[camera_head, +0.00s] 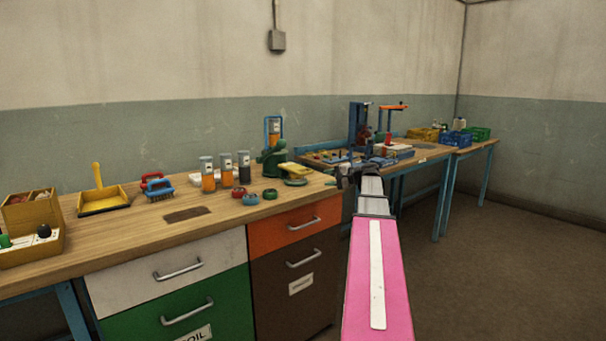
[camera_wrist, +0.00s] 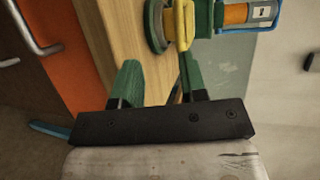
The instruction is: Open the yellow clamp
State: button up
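The yellow clamp (camera_head: 295,168) sits near the right end of the wooden bench, a yellow bar above a round green base (camera_head: 294,182). In the wrist view the yellow clamp (camera_wrist: 182,25) is at the top, just beyond my fingertips, with its green base to the left. My gripper (camera_wrist: 158,68) shows two green fingers spread apart with nothing between them. In the head view my gripper (camera_head: 345,177) is at the bench's right end, to the right of the clamp and apart from it.
A green device with an orange cylinder (camera_head: 274,145) stands right behind the clamp. Drawers (camera_head: 294,226) are below the bench (camera_head: 130,220). A blue-legged table (camera_head: 425,155) stands beyond.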

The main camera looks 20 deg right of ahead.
aim_at(308, 173)
jog(key=shift+t, duration=0.4)
jog(key=x, duration=0.3)
jog(key=r+x, duration=0.1)
jog(key=x, duration=0.2)
jog(key=w+x, duration=0.1)
jog(key=x, duration=0.3)
jog(key=shift+d+r, duration=0.35)
jog(key=shift+r, duration=0.15)
grip_shut()
